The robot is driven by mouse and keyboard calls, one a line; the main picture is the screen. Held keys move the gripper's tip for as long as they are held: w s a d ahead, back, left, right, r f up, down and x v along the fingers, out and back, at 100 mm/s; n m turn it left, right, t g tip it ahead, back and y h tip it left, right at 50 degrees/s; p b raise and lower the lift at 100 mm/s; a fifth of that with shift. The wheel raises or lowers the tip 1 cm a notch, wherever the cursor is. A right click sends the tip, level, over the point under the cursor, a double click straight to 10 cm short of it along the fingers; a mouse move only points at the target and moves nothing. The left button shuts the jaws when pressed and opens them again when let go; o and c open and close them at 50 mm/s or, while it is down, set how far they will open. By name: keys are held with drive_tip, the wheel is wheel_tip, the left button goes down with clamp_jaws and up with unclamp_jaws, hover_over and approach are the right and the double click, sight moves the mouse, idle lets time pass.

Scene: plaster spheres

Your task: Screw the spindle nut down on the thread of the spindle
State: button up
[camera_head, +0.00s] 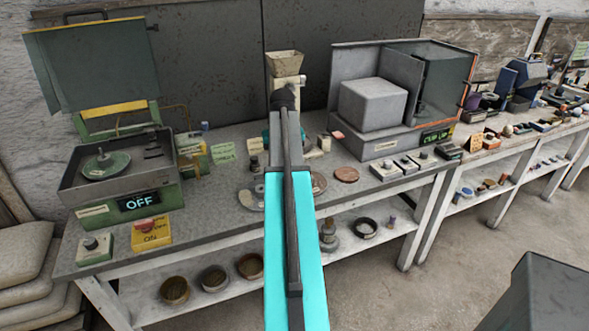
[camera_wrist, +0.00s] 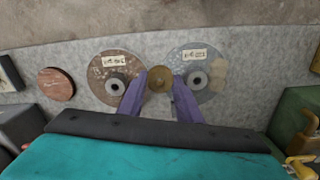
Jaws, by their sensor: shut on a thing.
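My gripper (camera_wrist: 160,84) shows in the wrist view as two purple fingers. They are shut on a round brass-coloured piece, which looks like the spindle nut (camera_wrist: 160,76). The nut is held over the grey bench, between two labelled discs; I cannot tell its height above the bench. In the head view my arm hides the gripper and the nut. At the left, the open-lidded machine (camera_head: 120,190) holds a green disc (camera_head: 106,168) with a short post at its middle, likely the spindle (camera_head: 101,153). The gripper is well to the right of it. The thread is too small to see.
A brown disc (camera_wrist: 112,88) and a grey disc (camera_wrist: 197,94) lie either side of the nut. A red-brown disc (camera_wrist: 56,84) lies further left. A yellow button box (camera_head: 151,236) and a knob box (camera_head: 95,249) stand before the machine. A grey-block machine (camera_head: 372,148) stands right.

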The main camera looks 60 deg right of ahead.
drive_tip(key=w+a+n, duration=0.3)
drive_tip(key=w+a, duration=0.7)
drive_tip(key=a, duration=0.3)
drive_tip(key=w+a+n, duration=0.3)
drive_tip(key=w+a, duration=0.7)
drive_tip(key=a, duration=0.4)
drive_tip(key=w+a+f+n, duration=0.2)
drive_tip(key=a+n, duration=0.7)
drive_tip(key=a, duration=2.1)
drive_tip(key=shift+w+a+f, duration=0.15)
drive_tip(key=shift+a, duration=0.25)
drive_tip(key=shift+a+n, duration=0.1)
drive_tip(key=shift+n, duration=0.2)
